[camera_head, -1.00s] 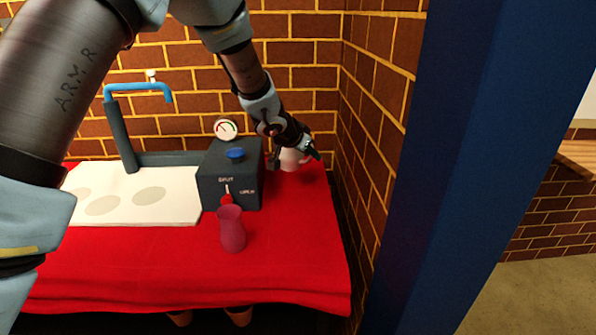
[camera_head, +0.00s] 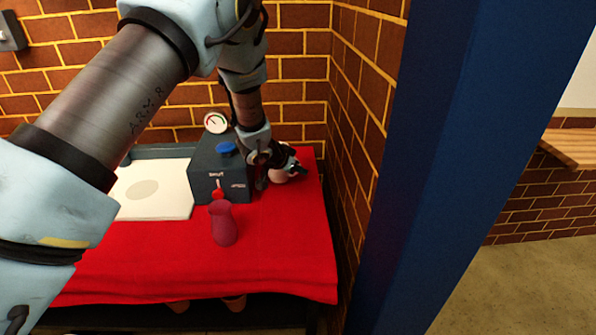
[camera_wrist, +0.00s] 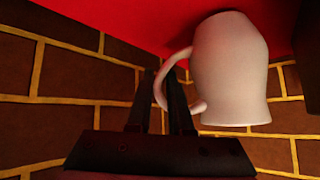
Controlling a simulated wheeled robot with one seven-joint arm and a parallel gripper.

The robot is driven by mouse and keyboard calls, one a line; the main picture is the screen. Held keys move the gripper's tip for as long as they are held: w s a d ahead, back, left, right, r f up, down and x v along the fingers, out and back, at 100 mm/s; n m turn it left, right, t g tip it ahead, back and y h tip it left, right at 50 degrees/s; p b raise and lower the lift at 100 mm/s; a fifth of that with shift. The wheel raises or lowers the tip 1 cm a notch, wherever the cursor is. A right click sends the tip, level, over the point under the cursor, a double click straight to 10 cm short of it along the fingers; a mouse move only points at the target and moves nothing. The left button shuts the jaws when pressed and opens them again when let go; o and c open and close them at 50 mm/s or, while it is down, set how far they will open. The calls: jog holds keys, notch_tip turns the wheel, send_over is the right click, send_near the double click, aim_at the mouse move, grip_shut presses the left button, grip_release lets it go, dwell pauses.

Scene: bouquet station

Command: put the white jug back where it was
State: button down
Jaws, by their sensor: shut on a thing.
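The white jug (camera_head: 280,177) is at the right rear of the red-covered table, right of the dark box. In the wrist view the jug (camera_wrist: 230,70) fills the upper right, and its curved handle runs between the fingers. My gripper (camera_head: 293,168) is shut on that handle; its two dark fingers (camera_wrist: 160,98) show in the wrist view. The jug's base is close to the red cloth; I cannot tell whether it touches. My gripper and wrist hide part of the jug in the head view.
A dark box (camera_head: 222,168) with a gauge (camera_head: 216,123) and blue knob stands left of the jug. A pink vase (camera_head: 223,225) stands in front of it. A white board (camera_head: 155,200) lies left. Brick walls close in behind and right. The red cloth (camera_head: 285,240) is clear at front right.

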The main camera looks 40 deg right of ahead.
jog(key=shift+w+f, duration=0.1)
jog(key=shift+f, duration=0.4)
jog(key=c, duration=0.8)
grip_release()
jog(key=shift+f, duration=0.15)
jog(key=b+v, duration=0.2)
jog(key=v, duration=1)
jog(key=shift+a, duration=0.1)
